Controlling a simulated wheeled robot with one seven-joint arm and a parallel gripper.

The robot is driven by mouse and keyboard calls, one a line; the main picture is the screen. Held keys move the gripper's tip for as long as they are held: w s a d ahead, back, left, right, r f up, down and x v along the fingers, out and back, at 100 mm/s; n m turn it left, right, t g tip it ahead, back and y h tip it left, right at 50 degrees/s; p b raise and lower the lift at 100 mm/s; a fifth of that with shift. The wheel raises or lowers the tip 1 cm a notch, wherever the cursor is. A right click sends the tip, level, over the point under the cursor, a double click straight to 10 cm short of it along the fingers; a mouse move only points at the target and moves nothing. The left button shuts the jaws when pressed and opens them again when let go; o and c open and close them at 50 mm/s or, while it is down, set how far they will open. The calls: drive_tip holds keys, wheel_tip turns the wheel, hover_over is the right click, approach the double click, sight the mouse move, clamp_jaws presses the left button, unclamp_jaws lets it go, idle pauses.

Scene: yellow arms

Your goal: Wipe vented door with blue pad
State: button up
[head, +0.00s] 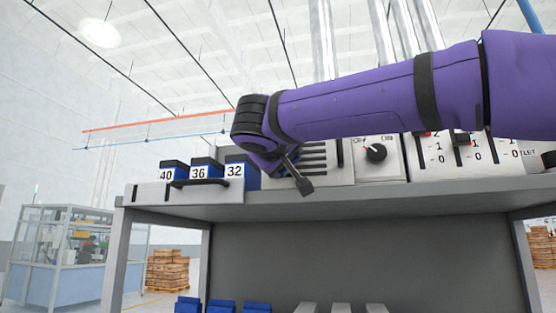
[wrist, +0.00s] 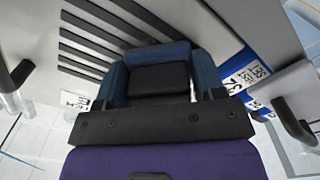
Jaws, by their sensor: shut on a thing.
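The vented door (head: 320,172) is a pale panel with dark horizontal slots on the shelf, partly hidden by my arm in the head view. In the wrist view the door's slotted face (wrist: 50,70) fills the upper left, with the slots running behind the pad. My gripper (wrist: 158,100) is shut on the blue pad (wrist: 155,52), a blue block with a dark middle part. The pad is in front of the door; whether it touches cannot be told. In the head view my gripper (head: 298,175) shows only in part and the pad is mostly hidden.
Blue bins (head: 205,168) labelled 40, 36 and 32 stand left of the door, behind a ledge with a dark handle (head: 200,182). A box with a black knob (head: 376,152) and switch panels (head: 455,150) stand to the right. More blue bins (head: 222,306) are below.

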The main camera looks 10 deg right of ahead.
sight(302, 161)
drive_tip(key=shift+s+d, duration=0.25)
drive_tip(key=shift+d, duration=0.65)
drive_tip(key=shift+s+d, duration=0.2)
drive_tip(key=shift+d, duration=0.65)
drive_tip(key=shift+w+a+r, duration=1.2)
drive_tip(key=shift+a+r, duration=0.8)
drive_tip(key=shift+a, duration=1.45)
drive_tip(key=s+d, duration=0.2)
drive_tip(key=d, duration=0.5)
drive_tip(key=shift+s, duration=0.15)
drive_tip(key=shift+s, duration=0.15)
drive_tip(key=shift+v, duration=2.85)
drive_tip(key=shift+a, duration=0.1)
